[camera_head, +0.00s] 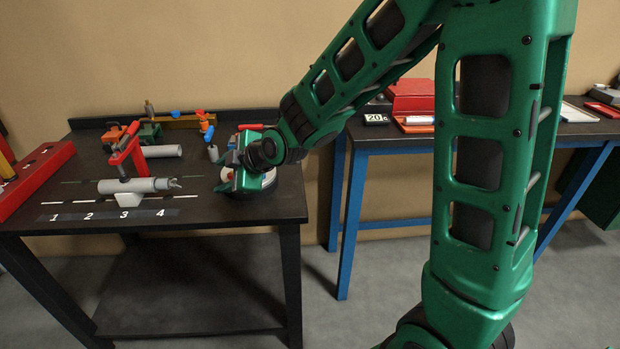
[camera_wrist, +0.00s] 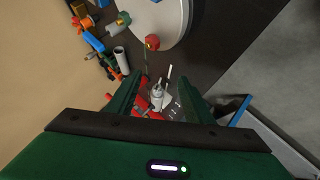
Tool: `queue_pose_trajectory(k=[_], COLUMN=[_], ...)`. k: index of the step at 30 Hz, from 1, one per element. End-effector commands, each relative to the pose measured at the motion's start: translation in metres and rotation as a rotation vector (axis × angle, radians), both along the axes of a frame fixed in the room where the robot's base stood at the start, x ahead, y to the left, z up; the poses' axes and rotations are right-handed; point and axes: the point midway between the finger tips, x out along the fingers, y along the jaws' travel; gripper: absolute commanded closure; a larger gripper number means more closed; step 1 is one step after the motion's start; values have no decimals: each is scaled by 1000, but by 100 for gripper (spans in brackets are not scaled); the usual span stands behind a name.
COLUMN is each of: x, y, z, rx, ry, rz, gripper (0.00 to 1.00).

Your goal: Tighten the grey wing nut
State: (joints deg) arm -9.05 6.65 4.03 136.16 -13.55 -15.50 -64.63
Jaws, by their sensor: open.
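A grey cylinder (camera_head: 125,186) lies on the dark bench in the head view, held under a red clamp (camera_head: 124,152). A small grey fitting with wing-like tips (camera_head: 174,183) sits at its right end; it looks like the wing nut, but is too small to be sure. My gripper (camera_head: 243,172) is over the bench's right side, to the right of that fitting and apart from it, partly covered by my arm. In the wrist view my gripper (camera_wrist: 160,88) has its fingers spread, with a small pale part (camera_wrist: 157,91) seen farther off between them.
A round white-topped thing (camera_wrist: 172,24) with a red knob (camera_wrist: 152,42) is close to my gripper. A white block (camera_head: 128,199) stands before the cylinder, near printed numbers 1 to 4. A red rack (camera_head: 38,178) is at left. Several coloured tools stand behind.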

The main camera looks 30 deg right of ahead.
Motion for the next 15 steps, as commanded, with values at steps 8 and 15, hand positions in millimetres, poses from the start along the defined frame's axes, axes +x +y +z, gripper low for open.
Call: queue_pose_trajectory(k=[8, 15], x=[-12, -28], y=[-47, -84], z=[-1, -3], rx=[6, 14], ry=[100, 185], rz=[-123, -233], gripper=[53, 53])
